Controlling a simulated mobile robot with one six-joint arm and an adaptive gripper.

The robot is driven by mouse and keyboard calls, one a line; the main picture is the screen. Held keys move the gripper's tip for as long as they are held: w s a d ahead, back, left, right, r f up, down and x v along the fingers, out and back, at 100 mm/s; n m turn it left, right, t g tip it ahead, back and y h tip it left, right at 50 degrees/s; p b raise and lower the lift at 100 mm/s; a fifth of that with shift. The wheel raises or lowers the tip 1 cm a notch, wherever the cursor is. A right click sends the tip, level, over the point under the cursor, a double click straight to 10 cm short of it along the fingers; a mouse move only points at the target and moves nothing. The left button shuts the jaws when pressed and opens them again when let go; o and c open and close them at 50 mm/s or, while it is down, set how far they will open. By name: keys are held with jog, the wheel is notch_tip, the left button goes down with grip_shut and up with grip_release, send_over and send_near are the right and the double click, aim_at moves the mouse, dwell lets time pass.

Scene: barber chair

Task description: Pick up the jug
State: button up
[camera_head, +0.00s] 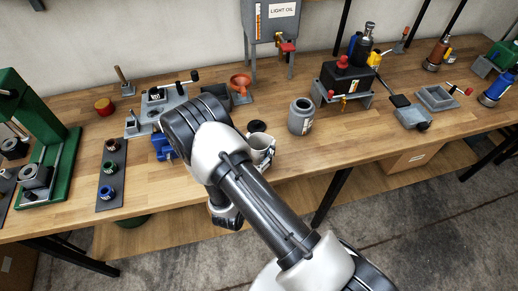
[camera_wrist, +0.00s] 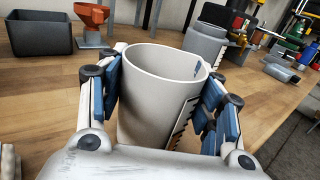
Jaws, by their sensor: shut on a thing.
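The jug is a pale grey-white open vessel with a dark-edged marking on its right side; it fills the middle of the wrist view (camera_wrist: 158,95). My gripper (camera_wrist: 162,88) has its blue-padded fingers closed on the jug from left and right. In the head view the jug (camera_head: 260,143) shows just right of my arm, near the front edge of the bench, partly hidden by my gripper (camera_head: 262,156). The jug is upright or nearly so. Whether its base touches the bench is hidden.
A grey canister (camera_head: 301,116) stands on the wooden bench (camera_head: 345,150) to the right of the jug. An orange funnel (camera_head: 240,83) and a dark open box (camera_wrist: 40,34) are farther back. Left are blue parts (camera_head: 163,147).

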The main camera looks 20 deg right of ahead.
notch_tip(320, 180, up, 20)
jog(key=p, duration=0.5)
dwell(0.3)
